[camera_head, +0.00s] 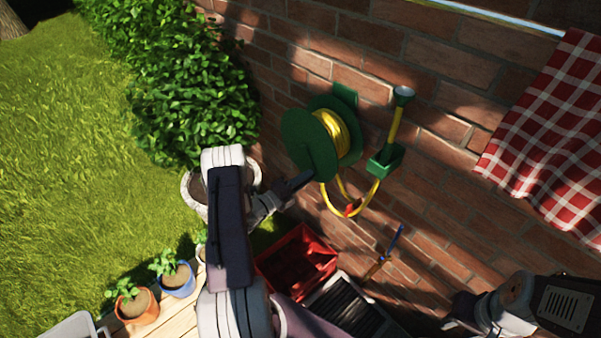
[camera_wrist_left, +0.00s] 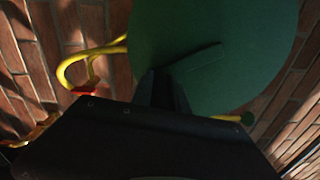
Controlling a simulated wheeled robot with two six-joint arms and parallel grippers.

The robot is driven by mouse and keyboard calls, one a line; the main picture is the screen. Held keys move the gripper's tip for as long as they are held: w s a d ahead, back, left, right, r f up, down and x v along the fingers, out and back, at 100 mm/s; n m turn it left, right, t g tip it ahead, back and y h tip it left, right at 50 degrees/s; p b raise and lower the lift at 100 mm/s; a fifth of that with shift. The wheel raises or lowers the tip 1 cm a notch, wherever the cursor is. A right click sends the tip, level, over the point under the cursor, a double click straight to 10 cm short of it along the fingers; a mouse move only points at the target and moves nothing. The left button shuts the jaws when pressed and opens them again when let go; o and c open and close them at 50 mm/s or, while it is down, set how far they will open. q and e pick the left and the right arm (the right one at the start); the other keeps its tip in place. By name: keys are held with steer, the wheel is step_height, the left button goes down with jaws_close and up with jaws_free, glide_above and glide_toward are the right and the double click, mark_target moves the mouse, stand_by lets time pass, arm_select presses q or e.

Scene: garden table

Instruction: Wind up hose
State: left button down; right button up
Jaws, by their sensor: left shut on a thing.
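The green hose reel (camera_head: 300,138) is mounted on the brick wall with yellow hose (camera_head: 332,132) wound on its drum. A loop of hose hangs below, with a red piece (camera_head: 350,209) near its bottom, and runs up through a green wall holder (camera_head: 385,160) to a nozzle (camera_head: 404,94). My left gripper (camera_head: 309,177) is at the lower front of the reel disc, shut on the crank. In the left wrist view the crank arm (camera_wrist_left: 197,62) shows on the green disc; its grip is hidden by my fingers (camera_wrist_left: 163,88). My right gripper (camera_head: 457,312) is low at right, away from the reel; its jaws are unclear.
A red crate (camera_head: 296,262) and a dark slatted box (camera_head: 350,308) stand below the reel. Potted plants (camera_head: 177,279) stand on a wooden surface at lower left. A blue-handled tool (camera_head: 393,243) is by the wall. A checked cloth (camera_head: 550,135) hangs at upper right.

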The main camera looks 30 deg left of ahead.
arm_select(q)
steer(key=d+r+n+p, duration=0.1)
steer(key=r+n+p, duration=0.1)
steer(key=shift+s+d+n, duration=0.3)
steer(key=shift+d+n, duration=0.1)
steer(key=n+p, duration=0.1)
steer(key=d+r+n+p, duration=0.1)
steer(key=shift+s+d+r+n, duration=0.2)
steer(key=shift+r+n, duration=0.1)
steer(key=shift+n, duration=0.1)
steer(key=r+n+p, duration=0.1)
steer(key=n, duration=0.1)
steer(key=d+r+n+p, duration=0.1)
steer(key=r+n+p, duration=0.1)
steer(key=shift+s, duration=0.15)
steer(key=shift+r+p, duration=0.3)
steer(key=shift+r, duration=0.05)
steer(key=shift+r, duration=0.15)
steer(key=c, duration=1.3)
jaws_free()
steer(key=shift+c, duration=0.2)
steer(key=shift+o, duration=0.2)
